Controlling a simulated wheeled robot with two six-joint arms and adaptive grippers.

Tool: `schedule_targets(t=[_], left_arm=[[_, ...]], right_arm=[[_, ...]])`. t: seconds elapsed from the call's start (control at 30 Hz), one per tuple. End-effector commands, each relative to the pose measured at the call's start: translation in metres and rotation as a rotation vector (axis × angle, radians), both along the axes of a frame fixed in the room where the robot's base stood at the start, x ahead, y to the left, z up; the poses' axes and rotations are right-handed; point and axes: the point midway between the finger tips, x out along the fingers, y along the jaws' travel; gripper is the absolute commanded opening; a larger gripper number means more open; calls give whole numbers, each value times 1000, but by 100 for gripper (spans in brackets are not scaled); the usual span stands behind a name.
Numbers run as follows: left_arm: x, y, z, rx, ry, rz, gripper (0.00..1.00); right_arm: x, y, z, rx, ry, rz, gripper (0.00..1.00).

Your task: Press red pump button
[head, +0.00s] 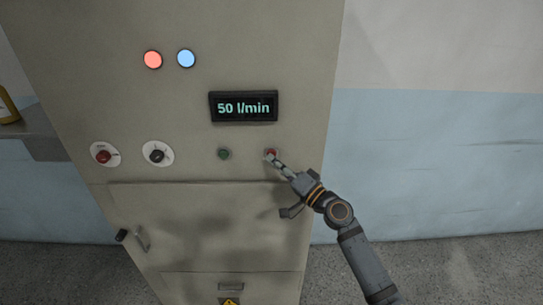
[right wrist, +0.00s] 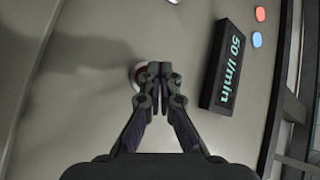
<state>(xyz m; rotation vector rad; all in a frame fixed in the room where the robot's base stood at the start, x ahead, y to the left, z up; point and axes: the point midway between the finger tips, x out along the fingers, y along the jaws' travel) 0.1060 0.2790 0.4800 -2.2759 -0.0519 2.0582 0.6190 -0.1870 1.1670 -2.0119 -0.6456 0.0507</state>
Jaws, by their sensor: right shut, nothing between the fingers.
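The red pump button (head: 271,152) is a small round button on the front of a grey-beige cabinet, below and right of the display. My right gripper (head: 271,158) is shut and empty, with its tips at the button's lower edge in the head view. In the right wrist view, the shut fingertips (right wrist: 159,70) cover most of the red button (right wrist: 136,74), whose left edge and pale ring show. I cannot tell whether the tips touch it or whether it is pushed in. My left gripper is not in view.
The cabinet (head: 180,110) also carries a green button (head: 223,154), a red knob (head: 103,156), a black knob (head: 157,155), red and blue lamps (head: 169,59) and a display (head: 244,107) reading "50 l/min". A shelf (head: 30,125) stands at the left. Floor right of the cabinet is clear.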

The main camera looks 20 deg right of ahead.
Motion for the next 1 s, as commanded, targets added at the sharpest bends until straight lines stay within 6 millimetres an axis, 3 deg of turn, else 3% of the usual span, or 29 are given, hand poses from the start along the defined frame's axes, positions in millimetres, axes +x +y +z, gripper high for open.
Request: schedule_targets(t=[1.0], left_arm=[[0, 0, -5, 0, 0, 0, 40]], right_arm=[[7, -2, 0, 0, 0, 0, 0]])
